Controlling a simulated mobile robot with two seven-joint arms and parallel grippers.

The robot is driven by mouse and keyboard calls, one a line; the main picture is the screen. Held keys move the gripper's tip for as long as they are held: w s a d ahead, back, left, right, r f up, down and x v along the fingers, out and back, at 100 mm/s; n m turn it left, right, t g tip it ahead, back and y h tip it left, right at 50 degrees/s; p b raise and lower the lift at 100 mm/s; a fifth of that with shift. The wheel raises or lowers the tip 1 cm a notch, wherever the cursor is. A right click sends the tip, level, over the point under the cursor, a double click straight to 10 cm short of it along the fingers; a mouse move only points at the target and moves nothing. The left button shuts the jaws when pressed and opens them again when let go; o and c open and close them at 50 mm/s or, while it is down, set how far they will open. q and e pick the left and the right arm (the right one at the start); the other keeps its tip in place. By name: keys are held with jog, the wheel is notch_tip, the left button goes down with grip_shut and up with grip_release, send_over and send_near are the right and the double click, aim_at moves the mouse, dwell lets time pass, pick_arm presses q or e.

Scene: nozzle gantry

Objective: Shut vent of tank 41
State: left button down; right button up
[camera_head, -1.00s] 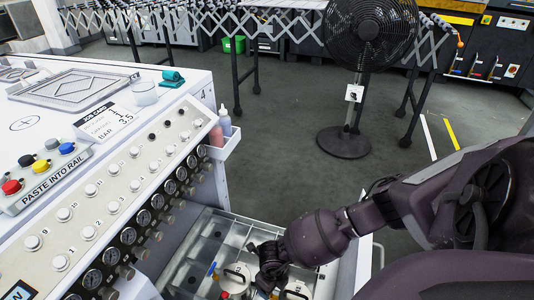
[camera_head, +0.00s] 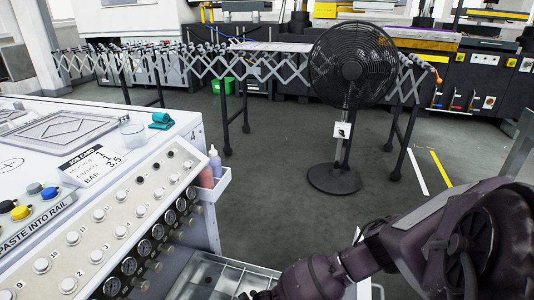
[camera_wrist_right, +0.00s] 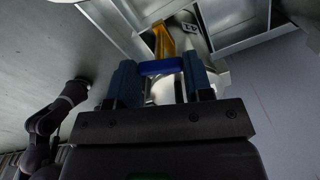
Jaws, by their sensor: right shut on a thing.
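In the right wrist view my right gripper (camera_wrist_right: 160,76) has its two blue-grey fingers around a small blue bar (camera_wrist_right: 161,66) and is shut on it. A yellow-orange lever-like piece (camera_wrist_right: 163,42) stands just beyond the bar. A pale rounded tank surface (camera_wrist_right: 167,90) shows partly between the fingers; most of it is hidden. A small dark marking (camera_wrist_right: 189,27) is near it, too small to read. In the head view my right arm reaches down to the bottom edge, where its gripper is cut off. My left gripper is not seen.
A grey compartmented drawer (camera_head: 222,277) is open below the white console (camera_head: 105,185) with its gauges and knobs. A bottle holder (camera_head: 216,188) juts from the console's side. A black fan (camera_head: 349,70) stands beyond on open floor (camera_head: 270,190).

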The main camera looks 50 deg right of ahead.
jog(key=shift+r+n, duration=0.15)
jog(key=shift+n, duration=0.45)
jog(key=shift+w+n+p, duration=0.1)
jog(key=shift+n+p, duration=0.3)
jog(key=shift+p, duration=0.05)
jog(key=shift+n, duration=0.9)
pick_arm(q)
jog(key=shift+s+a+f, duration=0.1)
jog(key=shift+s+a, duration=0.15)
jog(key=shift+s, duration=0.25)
pick_arm(e)
jog(key=o, duration=0.9)
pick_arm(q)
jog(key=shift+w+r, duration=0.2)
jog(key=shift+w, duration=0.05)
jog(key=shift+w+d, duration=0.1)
